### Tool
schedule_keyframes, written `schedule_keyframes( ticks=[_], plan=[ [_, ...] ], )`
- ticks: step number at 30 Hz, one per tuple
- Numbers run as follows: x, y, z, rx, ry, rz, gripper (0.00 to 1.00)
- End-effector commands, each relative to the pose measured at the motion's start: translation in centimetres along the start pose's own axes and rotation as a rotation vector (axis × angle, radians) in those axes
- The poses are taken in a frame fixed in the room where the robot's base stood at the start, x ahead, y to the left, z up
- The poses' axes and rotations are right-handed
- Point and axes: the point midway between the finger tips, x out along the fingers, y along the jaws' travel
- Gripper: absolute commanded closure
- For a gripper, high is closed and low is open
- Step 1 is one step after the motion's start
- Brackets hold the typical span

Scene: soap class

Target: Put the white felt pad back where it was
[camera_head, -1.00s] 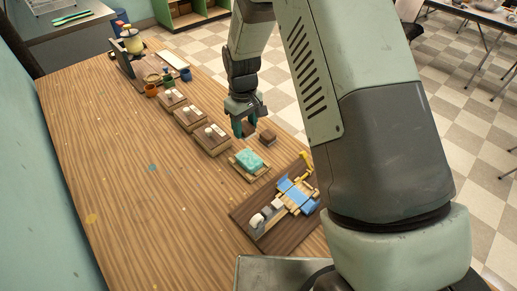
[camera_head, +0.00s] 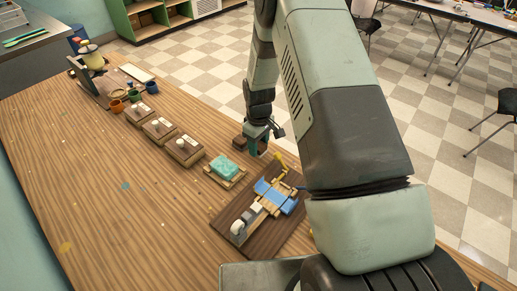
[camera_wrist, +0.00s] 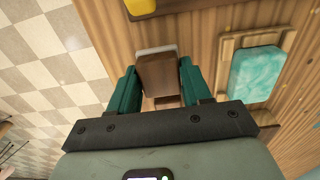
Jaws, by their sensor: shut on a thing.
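My gripper (camera_wrist: 160,82) is shut on a brown block (camera_wrist: 158,75), one teal finger on each side of it. A pale white layer (camera_wrist: 156,50) shows along the block's far edge; it looks like the white felt pad, but most of it is hidden. In the head view my gripper (camera_head: 257,141) points down near the table's right edge, with the brown block (camera_head: 239,143) partly showing beside it. I cannot tell whether the block touches the table.
A turquoise soap bar on a wooden rack (camera_head: 226,170) lies close by; the turquoise bar (camera_wrist: 256,73) also shows in the wrist view. A dark board (camera_head: 268,236) with blue and yellow parts is nearer. Several small wooden trays (camera_head: 158,128) line up behind. The left tabletop is clear.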

Motion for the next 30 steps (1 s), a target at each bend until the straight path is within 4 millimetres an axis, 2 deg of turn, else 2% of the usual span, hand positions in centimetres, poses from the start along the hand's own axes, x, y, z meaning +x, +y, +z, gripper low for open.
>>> schedule_keyframes(
  ticks=[3, 5, 15, 16, 20, 21, 30],
  plan=[
    [1.9, 0.0, 0.0, 0.0, -0.002, -0.001, 0.76],
    [2.3, 0.0, 0.1, 0.0, -0.002, -0.001, 0.76],
    [2.6, 0.0, 0.0, 0.0, 0.0, 0.0, 0.76],
    [2.6, 0.0, 0.0, 0.0, 0.0, 0.0, 0.49],
    [2.6, 0.0, 0.0, 0.0, 0.0, 0.0, 0.29],
    [2.6, 0.0, 0.0, 0.001, 0.0, 0.0, 0.26],
    [2.3, 0.0, 0.0, 0.0, 0.0, 0.0, 0.26]
  ],
)
